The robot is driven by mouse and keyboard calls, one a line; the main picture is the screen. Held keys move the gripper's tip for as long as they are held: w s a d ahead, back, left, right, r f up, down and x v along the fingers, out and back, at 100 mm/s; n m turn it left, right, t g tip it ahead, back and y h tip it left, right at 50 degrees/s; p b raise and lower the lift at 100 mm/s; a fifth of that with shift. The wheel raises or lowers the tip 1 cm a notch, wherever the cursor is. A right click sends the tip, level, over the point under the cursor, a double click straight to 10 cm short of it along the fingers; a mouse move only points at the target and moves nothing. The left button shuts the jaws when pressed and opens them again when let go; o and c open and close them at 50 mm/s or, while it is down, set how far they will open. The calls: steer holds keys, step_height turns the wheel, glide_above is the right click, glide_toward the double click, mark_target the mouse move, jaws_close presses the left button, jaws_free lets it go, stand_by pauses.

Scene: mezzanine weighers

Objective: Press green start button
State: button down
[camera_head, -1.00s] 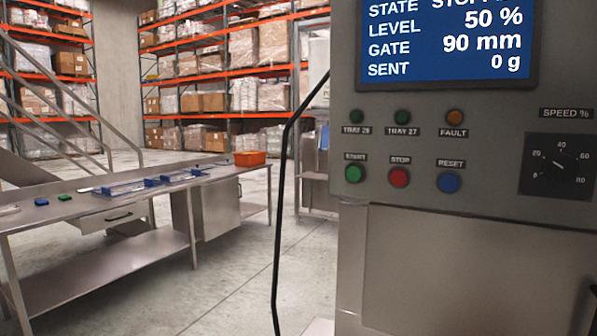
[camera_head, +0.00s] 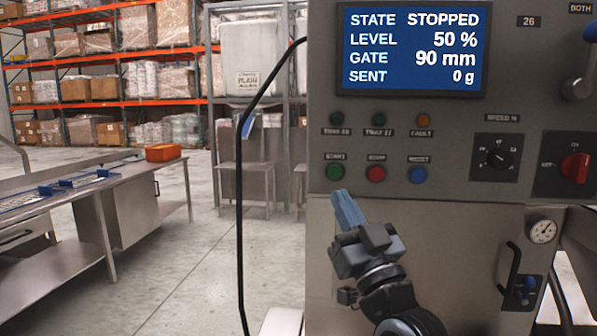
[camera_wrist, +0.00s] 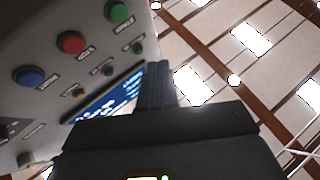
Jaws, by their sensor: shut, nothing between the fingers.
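The green start button (camera_head: 335,172) is at the left end of the lower button row on the grey control panel, under a START label. It also shows in the wrist view (camera_wrist: 119,12), near the top edge. My gripper (camera_head: 345,207) is shut and empty. Its blue fingertips are a little below the start button in the head view, apart from it as far as I can tell. In the wrist view, the closed fingers (camera_wrist: 158,75) point up beside the panel. The screen (camera_head: 414,48) reads STOPPED, level 50 %, gate 90 mm, sent 0 g.
The red stop button (camera_head: 376,174) and blue reset button (camera_head: 418,175) sit right of start. Small lamps are above. A speed dial (camera_head: 497,158) and red switch (camera_head: 574,167) are farther right. A black cable (camera_head: 240,190) hangs left. A steel bench (camera_head: 115,185) stands left, with floor between.

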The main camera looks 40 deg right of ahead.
mark_target(335, 172)
steer(key=shift+w+a+r, duration=0.25)
steer(key=shift+w+r, duration=0.4)
steer(key=shift+r, duration=0.1)
steer(key=shift+w+d+b, duration=0.9)
steer(key=shift+d+b, duration=0.25)
steer(key=shift+b, duration=0.15)
steer(key=shift+w+d+b, duration=0.95)
steer(key=shift+d+b, duration=0.2)
steer(key=shift+b, duration=0.2)
steer(key=shift+w+d+b, duration=0.9)
steer(key=shift+d+b, duration=0.25)
steer(key=shift+b, duration=0.15)
steer(key=shift+w+d+b, duration=0.25)
steer(key=shift+d+b, duration=0.1)
steer(key=shift+b, duration=0.1)
